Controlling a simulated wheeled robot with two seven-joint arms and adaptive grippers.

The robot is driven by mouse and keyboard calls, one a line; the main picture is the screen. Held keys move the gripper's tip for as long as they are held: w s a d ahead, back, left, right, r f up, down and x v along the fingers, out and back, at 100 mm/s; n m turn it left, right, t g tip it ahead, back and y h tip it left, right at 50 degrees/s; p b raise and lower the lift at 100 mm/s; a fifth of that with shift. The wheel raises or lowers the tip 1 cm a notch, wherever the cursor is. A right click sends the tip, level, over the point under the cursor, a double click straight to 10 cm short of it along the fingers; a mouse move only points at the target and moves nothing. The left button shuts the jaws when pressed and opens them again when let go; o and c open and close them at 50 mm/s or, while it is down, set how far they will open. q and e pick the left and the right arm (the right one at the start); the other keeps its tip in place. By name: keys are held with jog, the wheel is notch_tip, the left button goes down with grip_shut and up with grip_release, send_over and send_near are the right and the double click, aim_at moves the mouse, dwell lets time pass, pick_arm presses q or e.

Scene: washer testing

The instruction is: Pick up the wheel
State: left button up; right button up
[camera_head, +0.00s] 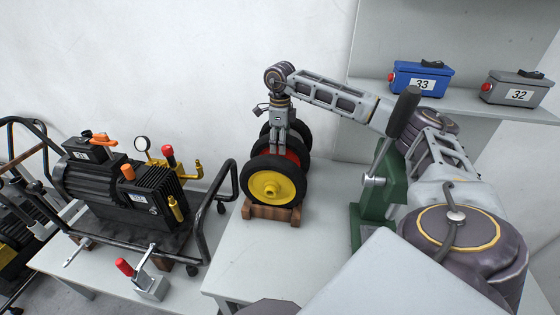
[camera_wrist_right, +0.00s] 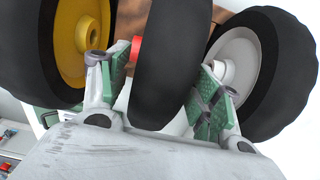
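Three black-tyred wheels stand upright in a row on a wooden stand (camera_head: 272,212) on the light table. The front wheel has a yellow hub (camera_head: 272,186), the middle one a red hub (camera_head: 292,156); the rear one is mostly hidden. My right gripper (camera_head: 279,143) points down over the row. In the right wrist view its green-padded fingers (camera_wrist_right: 163,85) straddle the middle wheel's tyre (camera_wrist_right: 163,60), one finger each side. The yellow-hub wheel (camera_wrist_right: 70,35) is left of them, a white-hub wheel (camera_wrist_right: 250,70) right. The fingers look open, with contact unclear. My left gripper is out of view.
A green lever press (camera_head: 376,205) stands right of the wheels. Blue box 33 (camera_head: 421,78) and grey box 32 (camera_head: 515,88) sit on a shelf. A black pump on a framed cart (camera_head: 120,185) stands left. A red-handled clamp (camera_head: 145,278) is in front.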

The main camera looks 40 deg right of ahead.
grip_shut()
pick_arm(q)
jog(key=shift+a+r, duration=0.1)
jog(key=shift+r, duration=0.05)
pick_arm(e)
jog(key=shift+r, duration=0.25)
dwell(0.4)
jog(key=shift+r+p, duration=0.6)
jog(key=shift+r, duration=0.05)
notch_tip(320, 180, up, 3)
jog(key=shift+w+f+p, duration=0.1)
jog(key=shift+p, duration=0.9)
jog(key=shift+r+p, duration=0.5)
jog(key=shift+r, duration=0.15)
notch_tip(320, 180, up, 3)
jog(key=shift+f+p, duration=0.1)
jog(key=shift+p, duration=0.95)
pick_arm(q)
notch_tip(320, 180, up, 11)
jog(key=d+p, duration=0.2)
jog(key=p, duration=0.3)
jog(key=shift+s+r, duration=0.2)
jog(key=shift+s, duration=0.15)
pick_arm(e)
notch_tip(320, 180, up, 9)
jog(key=shift+r, duration=0.2)
